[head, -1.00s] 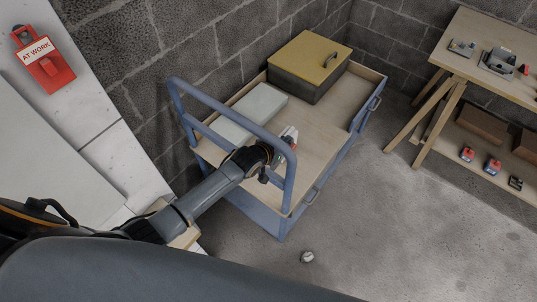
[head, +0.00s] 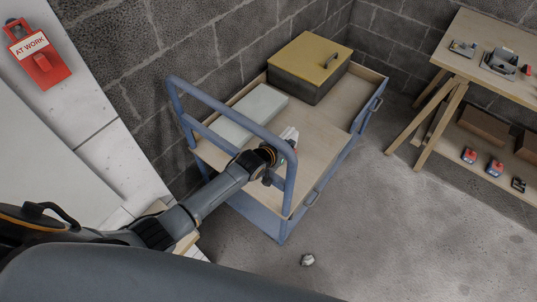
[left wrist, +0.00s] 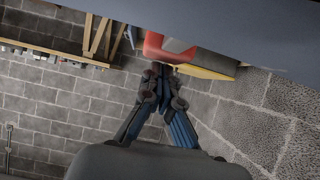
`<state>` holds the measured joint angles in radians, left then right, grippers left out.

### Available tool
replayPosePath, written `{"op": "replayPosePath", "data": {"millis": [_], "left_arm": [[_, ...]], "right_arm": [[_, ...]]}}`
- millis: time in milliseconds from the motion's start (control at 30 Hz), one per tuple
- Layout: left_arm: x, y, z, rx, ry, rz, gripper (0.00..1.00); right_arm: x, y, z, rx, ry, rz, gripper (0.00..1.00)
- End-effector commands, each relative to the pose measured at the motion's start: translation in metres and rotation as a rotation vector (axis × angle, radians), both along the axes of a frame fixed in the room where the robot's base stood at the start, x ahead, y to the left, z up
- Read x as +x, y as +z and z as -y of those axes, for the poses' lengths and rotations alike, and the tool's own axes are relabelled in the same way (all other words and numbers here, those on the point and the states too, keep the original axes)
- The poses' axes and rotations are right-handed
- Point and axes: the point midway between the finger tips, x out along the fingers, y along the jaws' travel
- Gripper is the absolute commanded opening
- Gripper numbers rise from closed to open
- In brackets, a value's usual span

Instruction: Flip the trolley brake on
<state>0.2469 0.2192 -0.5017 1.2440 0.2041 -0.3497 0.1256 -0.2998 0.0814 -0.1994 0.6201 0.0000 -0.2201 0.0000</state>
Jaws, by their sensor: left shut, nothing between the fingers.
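The blue trolley (head: 262,215) stands against the block wall, its tubular push handle (head: 232,122) on the near side. A pale fitting (head: 290,134) shows at the handle's right upright, beside the end of my left arm. In the left wrist view a red part (left wrist: 160,49) with a grey piece hangs just past the tips of my left gripper (left wrist: 160,70), under a blue-grey surface. The left gripper is shut and empty, its tips very close to the red part. I cannot tell whether they touch, or which way the brake is set. My right gripper is not in view.
On the trolley are a dark box with a yellow lid (head: 310,58) and a pale flat slab (head: 250,112). A wooden bench (head: 480,50) with tools stands at right. A small pale object (head: 307,260) lies on the floor. A red "AT WORK" sign (head: 38,57) is at upper left.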

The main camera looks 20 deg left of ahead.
Motion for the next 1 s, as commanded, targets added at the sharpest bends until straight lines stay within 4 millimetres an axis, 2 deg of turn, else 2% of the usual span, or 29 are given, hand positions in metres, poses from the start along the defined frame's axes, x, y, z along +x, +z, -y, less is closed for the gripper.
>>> {"op": "replayPosePath", "data": {"millis": [367, 567, 800, 1000], "left_arm": [[-0.006, 0.004, -0.002, 0.0, 0.0, 0.001, 0.0], [-0.03, 0.018, -0.011, 0.0, 0.0, 0.001, 0.0], [-0.068, 0.043, -0.025, 0.0, -0.001, 0.0, 0.0], [-0.089, 0.057, -0.032, 0.0, 0.0, -0.001, 0.0]], "right_arm": [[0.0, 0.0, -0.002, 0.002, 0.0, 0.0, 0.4], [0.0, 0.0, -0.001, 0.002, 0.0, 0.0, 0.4], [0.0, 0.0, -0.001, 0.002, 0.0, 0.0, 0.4], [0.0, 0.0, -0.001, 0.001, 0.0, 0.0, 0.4]]}}
